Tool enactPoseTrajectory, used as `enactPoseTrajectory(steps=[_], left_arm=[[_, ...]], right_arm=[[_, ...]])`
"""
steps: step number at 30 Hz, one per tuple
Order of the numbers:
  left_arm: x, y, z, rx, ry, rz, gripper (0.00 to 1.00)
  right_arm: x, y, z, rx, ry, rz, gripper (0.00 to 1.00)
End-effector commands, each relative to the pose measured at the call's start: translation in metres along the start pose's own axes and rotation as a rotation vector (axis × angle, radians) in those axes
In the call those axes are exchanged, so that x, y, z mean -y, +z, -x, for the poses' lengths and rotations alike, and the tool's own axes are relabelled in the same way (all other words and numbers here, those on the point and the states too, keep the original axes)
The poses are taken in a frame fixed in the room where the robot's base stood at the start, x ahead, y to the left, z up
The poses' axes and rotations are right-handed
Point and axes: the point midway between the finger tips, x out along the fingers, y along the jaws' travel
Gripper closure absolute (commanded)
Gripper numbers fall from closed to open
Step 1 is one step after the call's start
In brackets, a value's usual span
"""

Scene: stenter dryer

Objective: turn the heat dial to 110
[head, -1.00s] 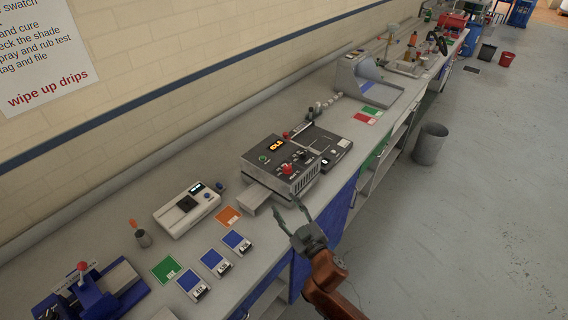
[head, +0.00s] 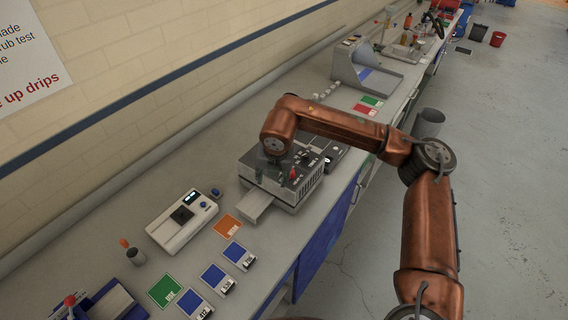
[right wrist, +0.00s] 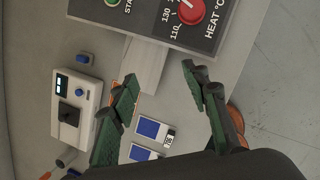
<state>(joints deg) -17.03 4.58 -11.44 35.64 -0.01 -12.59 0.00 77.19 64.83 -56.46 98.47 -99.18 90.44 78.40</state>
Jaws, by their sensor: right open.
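The dryer (head: 262,187) stands on the bench with a dark top panel and a light tray in front. Its red heat dial (head: 293,174) shows at the panel's front right. In the right wrist view the heat dial (right wrist: 190,11) is at the top edge, partly cut off, with 110 and 130 printed beside it. Its setting is hard to read. My right gripper (right wrist: 160,78) is open and empty, its fingertips apart from the dial. In the head view my right arm bends over the dryer and hides part of its panel. My left gripper is out of view.
A green start button (right wrist: 113,2) is on the same panel. A white meter (head: 182,222), an orange card (head: 227,226) and several blue swatches (head: 239,255) lie in front of the dryer. A grey sloped device (head: 365,70) stands farther along the bench.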

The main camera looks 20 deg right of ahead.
Motion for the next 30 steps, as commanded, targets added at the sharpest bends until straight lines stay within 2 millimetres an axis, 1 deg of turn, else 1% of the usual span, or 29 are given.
enactPoseTrajectory(steps=[1, 3, 5, 7, 10, 18, 21, 25, 30], left_arm=[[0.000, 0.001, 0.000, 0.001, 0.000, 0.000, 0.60], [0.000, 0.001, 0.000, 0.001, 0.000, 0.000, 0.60], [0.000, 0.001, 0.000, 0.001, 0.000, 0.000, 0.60], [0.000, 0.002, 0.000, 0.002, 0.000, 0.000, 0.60], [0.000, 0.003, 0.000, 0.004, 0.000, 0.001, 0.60], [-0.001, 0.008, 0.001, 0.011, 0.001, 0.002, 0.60], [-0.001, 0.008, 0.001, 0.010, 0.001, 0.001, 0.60], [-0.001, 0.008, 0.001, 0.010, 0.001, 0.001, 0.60], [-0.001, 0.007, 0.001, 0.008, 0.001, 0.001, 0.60]], right_arm=[[0.015, 0.019, 0.011, 0.049, -0.057, -0.035, 0.58], [0.031, 0.036, 0.023, 0.096, -0.117, -0.075, 0.58], [0.039, 0.044, 0.028, 0.120, -0.149, -0.096, 0.58], [0.043, 0.050, 0.029, 0.134, -0.166, -0.108, 0.58], [0.044, 0.051, 0.018, 0.135, -0.172, -0.109, 0.58], [0.048, 0.055, -0.024, 0.132, -0.168, -0.103, 0.58], [0.051, 0.057, -0.034, 0.133, -0.167, -0.103, 0.58], [0.053, 0.058, -0.043, 0.133, -0.166, -0.103, 0.58], [0.054, 0.058, -0.045, 0.133, -0.166, -0.104, 0.58]])
